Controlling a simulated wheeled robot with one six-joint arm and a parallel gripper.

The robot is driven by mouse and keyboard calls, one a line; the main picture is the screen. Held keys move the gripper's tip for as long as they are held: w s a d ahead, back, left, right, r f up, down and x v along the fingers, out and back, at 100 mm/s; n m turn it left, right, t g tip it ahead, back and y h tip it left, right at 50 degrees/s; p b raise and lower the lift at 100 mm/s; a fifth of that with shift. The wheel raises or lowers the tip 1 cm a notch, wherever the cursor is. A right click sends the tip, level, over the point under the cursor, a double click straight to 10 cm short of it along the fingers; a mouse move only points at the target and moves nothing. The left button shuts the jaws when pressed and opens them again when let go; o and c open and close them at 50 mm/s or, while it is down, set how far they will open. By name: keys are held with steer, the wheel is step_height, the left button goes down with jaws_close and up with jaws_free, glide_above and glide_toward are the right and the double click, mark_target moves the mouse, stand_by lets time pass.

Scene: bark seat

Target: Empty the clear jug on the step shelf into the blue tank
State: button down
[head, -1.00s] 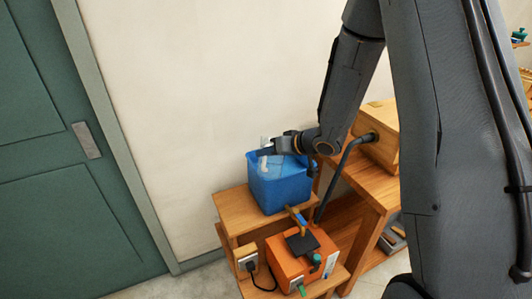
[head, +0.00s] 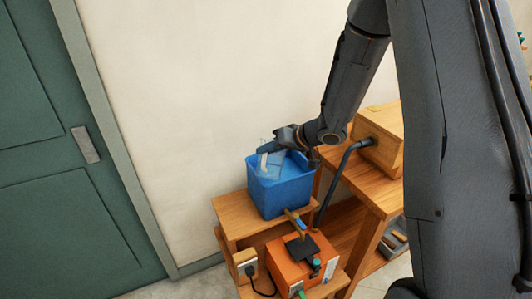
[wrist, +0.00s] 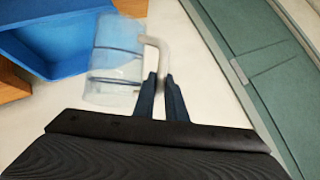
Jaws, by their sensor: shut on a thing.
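The blue tank (head: 282,190) is an open-topped box on the upper step of the wooden step shelf (head: 236,213). The clear jug (head: 272,163) is over the tank's opening and looks tilted. In the wrist view the clear jug (wrist: 112,65) has blue bands and a pale handle, and the blue tank (wrist: 60,50) shows behind it. My gripper (head: 282,143) is above the tank's back edge. In the wrist view my gripper (wrist: 161,78) is shut on the jug's handle. I cannot tell whether liquid is in the jug.
An orange box (head: 302,262) with a dark top stands on the lower step. A wooden bench (head: 358,206) with a wooden box (head: 380,143) and a dark hose (head: 336,182) is at the right. The wall is close behind, and a green door (head: 75,200) is at the left.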

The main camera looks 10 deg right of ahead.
steer(key=shift+w+d+r, duration=0.1)
steer(key=shift+w+r, duration=0.15)
steer(key=shift+r, duration=0.1)
steer(key=shift+w+d+r+m+g, duration=0.2)
steer(key=shift+r+m+g, duration=0.1)
steer(key=shift+r+g, duration=0.1)
steer(key=shift+w+r+g+y, duration=0.3)
steer(key=shift+w+r, duration=0.05)
steer(key=shift+r, duration=0.2)
steer(key=shift+w+d+r+m+g+y, duration=0.2)
steer(key=shift+w+r+m+g, duration=0.1)
steer(key=shift+r, duration=0.2)
steer(key=shift+w+d+r+m+g+y, duration=0.1)
steer(key=shift+w+d+r+m+g, duration=0.15)
steer(key=shift+r, duration=0.25)
steer(key=shift+w+d+r+m+g, duration=0.2)
steer(key=shift+w+r+m+g, duration=0.2)
steer(key=shift+r, duration=0.35)
steer(key=shift+w+r, duration=0.1)
steer(key=shift+r, duration=0.05)
steer(key=shift+w+d, duration=0.15)
stand_by(0.3)
